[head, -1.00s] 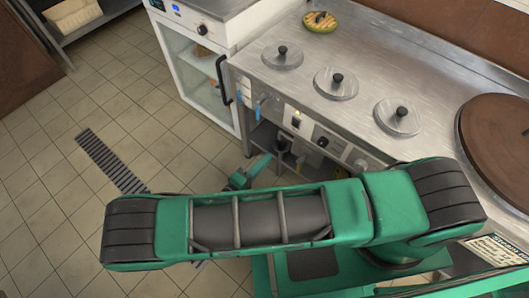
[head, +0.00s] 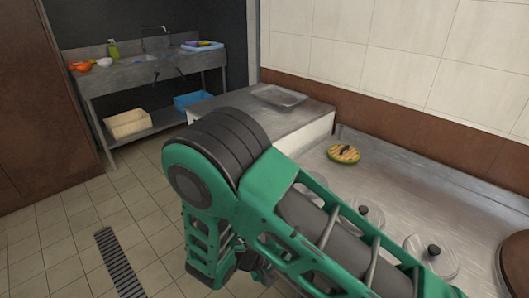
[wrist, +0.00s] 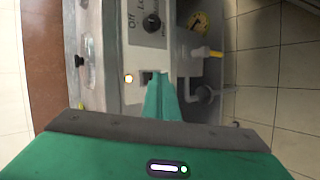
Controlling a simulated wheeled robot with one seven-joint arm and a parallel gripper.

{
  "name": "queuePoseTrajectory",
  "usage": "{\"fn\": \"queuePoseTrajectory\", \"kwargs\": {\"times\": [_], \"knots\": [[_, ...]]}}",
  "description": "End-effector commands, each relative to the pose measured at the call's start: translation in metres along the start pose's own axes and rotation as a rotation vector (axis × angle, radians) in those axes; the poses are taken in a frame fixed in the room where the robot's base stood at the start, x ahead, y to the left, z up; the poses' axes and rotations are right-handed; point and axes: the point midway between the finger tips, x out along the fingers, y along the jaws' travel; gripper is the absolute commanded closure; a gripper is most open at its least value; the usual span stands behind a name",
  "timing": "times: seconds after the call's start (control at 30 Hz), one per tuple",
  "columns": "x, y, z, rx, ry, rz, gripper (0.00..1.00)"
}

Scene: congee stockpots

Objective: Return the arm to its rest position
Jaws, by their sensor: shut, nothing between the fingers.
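My gripper (wrist: 158,84) shows in the wrist view with its green fingers shut together and nothing between them. It points at the front of the steel cooking counter, over a control panel (wrist: 133,50) with a dark knob (wrist: 151,23) and a small light. I cannot tell whether the fingertips touch the panel. In the head view my green arm is folded across the middle and lower right, and its links hide the gripper and most of the counter's front.
The steel counter (head: 395,190) bears metal lids (head: 433,262), a round yellow-green item (head: 343,153) and a brown round cover (head: 517,265). A sink table (head: 150,68) stands at the back left. Tiled floor (head: 50,235) is clear at left. A pipe (wrist: 205,93) runs beside the panel.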

Motion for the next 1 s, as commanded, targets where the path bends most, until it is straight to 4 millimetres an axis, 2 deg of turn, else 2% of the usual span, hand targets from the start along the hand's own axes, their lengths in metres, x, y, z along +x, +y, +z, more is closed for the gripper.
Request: {"fn": "queuePoseTrajectory", "kwargs": {"times": [0.03,0.27,0.5,0.77,1.0], "knots": [[0.0,0.015,-0.002,0.019,-0.022,-0.049,1.0],[0.0,0.069,-0.002,0.083,-0.081,-0.253,1.0],[0.0,0.13,0.006,0.169,-0.096,-0.448,1.0],[-0.003,0.195,0.026,0.274,-0.059,-0.628,1.0],[-0.009,0.252,0.054,0.382,0.016,-0.753,1.0]]}}
